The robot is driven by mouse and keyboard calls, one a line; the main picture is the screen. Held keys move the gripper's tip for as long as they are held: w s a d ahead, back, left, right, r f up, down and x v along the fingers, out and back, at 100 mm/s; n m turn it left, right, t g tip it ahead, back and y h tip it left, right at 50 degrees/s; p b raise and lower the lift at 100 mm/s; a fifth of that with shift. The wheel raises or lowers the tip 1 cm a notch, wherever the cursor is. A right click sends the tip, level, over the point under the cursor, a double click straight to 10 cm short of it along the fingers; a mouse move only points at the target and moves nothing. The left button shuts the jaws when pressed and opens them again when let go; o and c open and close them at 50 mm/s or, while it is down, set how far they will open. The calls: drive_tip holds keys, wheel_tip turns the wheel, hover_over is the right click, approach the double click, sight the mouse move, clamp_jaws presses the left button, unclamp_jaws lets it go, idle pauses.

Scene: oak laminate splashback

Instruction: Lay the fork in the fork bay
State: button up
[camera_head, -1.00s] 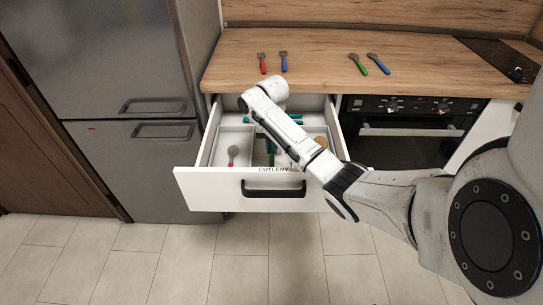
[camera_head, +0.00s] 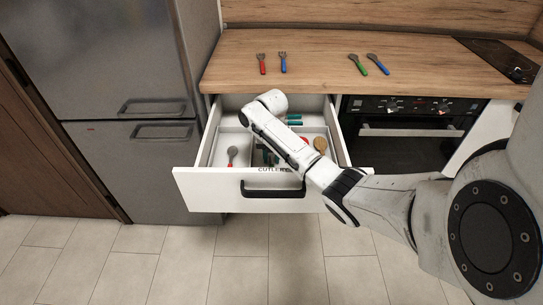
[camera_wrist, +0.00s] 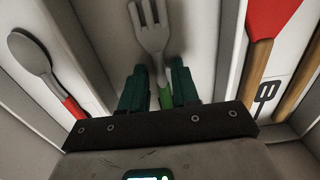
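The fork (camera_wrist: 153,35) has a grey head and a green handle. In the wrist view it lies in the drawer's middle bay (camera_wrist: 205,35), tines pointing away from my gripper. My gripper (camera_wrist: 158,88) is down in that bay with its dark green fingers apart, one on each side of the green handle. A gap shows beside the handle; its lower end is hidden by the gripper body. In the head view my arm largely covers the fork, and my gripper (camera_head: 267,157) shows behind the drawer front.
The cutlery drawer (camera_head: 190,180) is pulled out. A red-handled spoon (camera_head: 232,154) lies in its left bay; a red utensil (camera_wrist: 268,20) and a wooden one (camera_head: 320,144) lie in the right. Red (camera_head: 262,64), blue (camera_head: 283,62), green (camera_head: 358,65) and blue-handled (camera_head: 378,64) cutlery lies on the counter.

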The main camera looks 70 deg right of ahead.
sight(271, 160)
drive_tip(key=shift+o, duration=0.2)
wheel_tip(271, 160, up, 12)
drive_tip(key=p, duration=0.1)
drive_tip(key=shift+r, duration=0.2)
idle(0.3)
drive_tip(key=shift+c, duration=0.3)
idle(0.9)
